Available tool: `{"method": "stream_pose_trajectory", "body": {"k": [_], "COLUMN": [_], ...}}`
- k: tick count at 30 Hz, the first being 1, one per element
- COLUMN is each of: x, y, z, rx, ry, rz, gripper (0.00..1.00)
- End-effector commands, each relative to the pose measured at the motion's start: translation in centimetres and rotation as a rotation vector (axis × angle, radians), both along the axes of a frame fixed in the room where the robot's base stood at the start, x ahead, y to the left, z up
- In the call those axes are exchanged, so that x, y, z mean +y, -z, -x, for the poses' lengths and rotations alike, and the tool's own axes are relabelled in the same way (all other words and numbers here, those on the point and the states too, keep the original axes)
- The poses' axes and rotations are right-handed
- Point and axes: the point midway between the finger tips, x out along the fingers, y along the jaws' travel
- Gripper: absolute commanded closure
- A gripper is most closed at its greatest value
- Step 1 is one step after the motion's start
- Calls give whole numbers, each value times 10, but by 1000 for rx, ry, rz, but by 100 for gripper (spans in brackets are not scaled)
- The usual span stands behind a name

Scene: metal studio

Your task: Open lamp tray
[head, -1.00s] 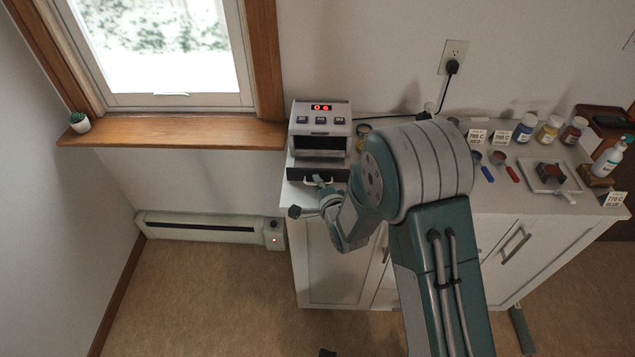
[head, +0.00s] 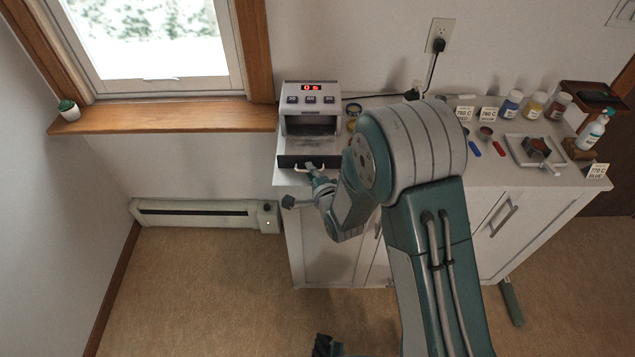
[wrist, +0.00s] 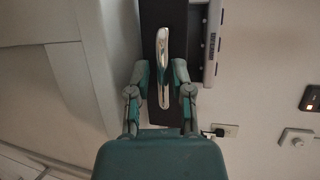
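The lamp (head: 313,98) is a white box with a red display and a row of buttons, at the left end of the white cabinet. Its tray (head: 290,162) has a black front and stands partly out, with its pale inside showing below the lamp's opening. A light handle (head: 325,166) sits on the tray front. My gripper (head: 311,171) is at this handle. In the wrist view the shiny handle (wrist: 163,50) lies between the spread fingers of my gripper (wrist: 161,70), with a gap showing on each side; contact deeper in is unclear.
Tape rolls, ink jars (head: 534,106), number cards, a pad (head: 528,150) and a spray bottle (head: 592,130) stand along the cabinet top (head: 480,176) to the right. A window sill (head: 170,116) and a heater (head: 205,216) are at left.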

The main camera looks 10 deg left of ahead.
Motion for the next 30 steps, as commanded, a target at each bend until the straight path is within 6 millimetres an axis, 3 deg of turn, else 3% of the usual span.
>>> {"method": "stream_pose_trajectory", "body": {"k": [15,30], "x": [-56,-62], "y": [-18,-20], "z": [76,85], "rx": [4,3], "ry": [2,0], "rz": [3,4], "gripper": [72,72]}}
